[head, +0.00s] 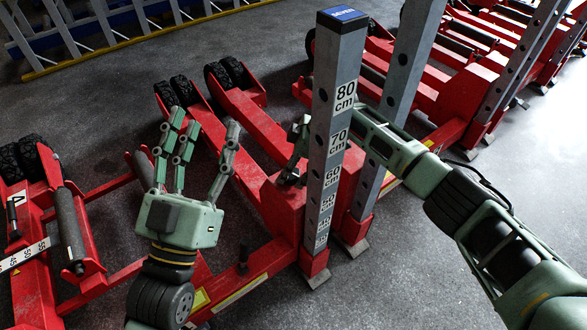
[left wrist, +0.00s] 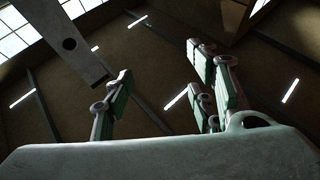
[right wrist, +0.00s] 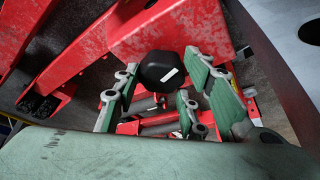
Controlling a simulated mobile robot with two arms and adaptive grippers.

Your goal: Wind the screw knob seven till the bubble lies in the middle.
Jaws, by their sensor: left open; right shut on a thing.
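A black knob (right wrist: 162,71) with a small white mark sits on a red jack in the right wrist view. I cannot read a seven on it. My right gripper (right wrist: 165,85) has its fingers around this knob, shut on it. In the head view my right gripper (head: 298,150) is partly hidden behind the grey post (head: 326,150) marked in cm. My left gripper (head: 203,130) is open and empty, fingers pointing up, left of the post. The left wrist view shows its spread fingers (left wrist: 165,95) against the ceiling. I see no bubble in any view.
Red jack frames (head: 262,130) with black wheels stand around the post. Another black knob (head: 244,256) stands lower on the red frame. A red rig with a grey roller (head: 69,225) is at left. Bare grey floor (head: 400,275) lies at the lower right.

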